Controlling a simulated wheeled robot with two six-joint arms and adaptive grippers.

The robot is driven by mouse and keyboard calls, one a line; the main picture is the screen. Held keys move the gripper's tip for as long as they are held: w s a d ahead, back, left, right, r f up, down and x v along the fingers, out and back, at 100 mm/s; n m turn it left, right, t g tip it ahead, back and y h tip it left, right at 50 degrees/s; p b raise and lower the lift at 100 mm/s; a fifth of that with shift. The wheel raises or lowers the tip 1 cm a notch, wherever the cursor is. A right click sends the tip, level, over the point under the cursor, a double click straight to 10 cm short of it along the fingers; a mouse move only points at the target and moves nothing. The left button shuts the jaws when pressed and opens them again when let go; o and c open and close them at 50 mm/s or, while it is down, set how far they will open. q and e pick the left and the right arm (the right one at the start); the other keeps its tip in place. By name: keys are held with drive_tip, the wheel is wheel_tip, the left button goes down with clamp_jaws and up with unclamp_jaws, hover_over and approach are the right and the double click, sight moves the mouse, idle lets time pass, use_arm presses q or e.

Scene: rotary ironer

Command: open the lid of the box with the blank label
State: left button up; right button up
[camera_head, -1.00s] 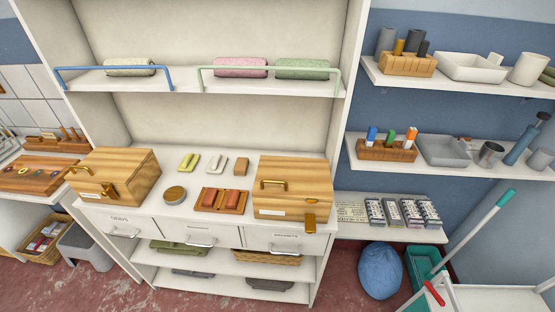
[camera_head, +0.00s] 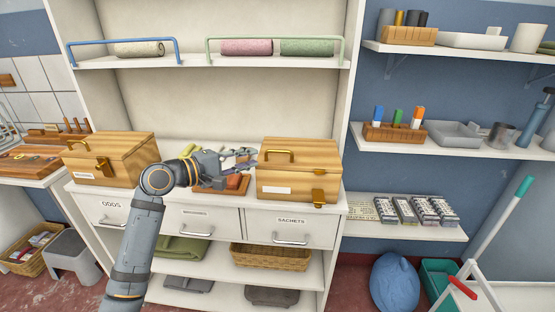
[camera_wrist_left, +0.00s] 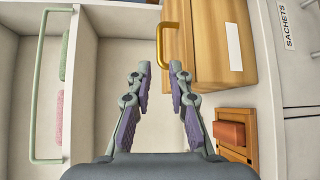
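The box with the blank label (camera_head: 300,175) stands on the right of the counter, its lid shut. Its white label (camera_head: 277,190) shows no writing and also shows in the left wrist view (camera_wrist_left: 234,46). A brass handle (camera_head: 278,152) is on its lid, and a brass clasp (camera_head: 319,197) hangs at the front. My left gripper (camera_head: 252,158) is just left of this box, near the handle. In the left wrist view the gripper (camera_wrist_left: 161,68) is open and empty, its fingertips close to the handle (camera_wrist_left: 166,40). My right gripper is not in view.
Another wooden box (camera_head: 112,160), with a label that seems to bear writing, stands at the counter's left. A wooden tray (camera_head: 236,186) lies partly hidden under my left gripper. A rail (camera_head: 210,50) fronts the shelf above. Drawers (camera_head: 290,228) are shut below.

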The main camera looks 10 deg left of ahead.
sight(276, 152)
use_arm(q)
drive_tip(key=p+x, duration=0.1)
drive_tip(key=x, duration=0.9)
drive_tip(key=shift+w+d, duration=0.15)
drive_tip(key=shift+d, duration=0.05)
clamp_jaws()
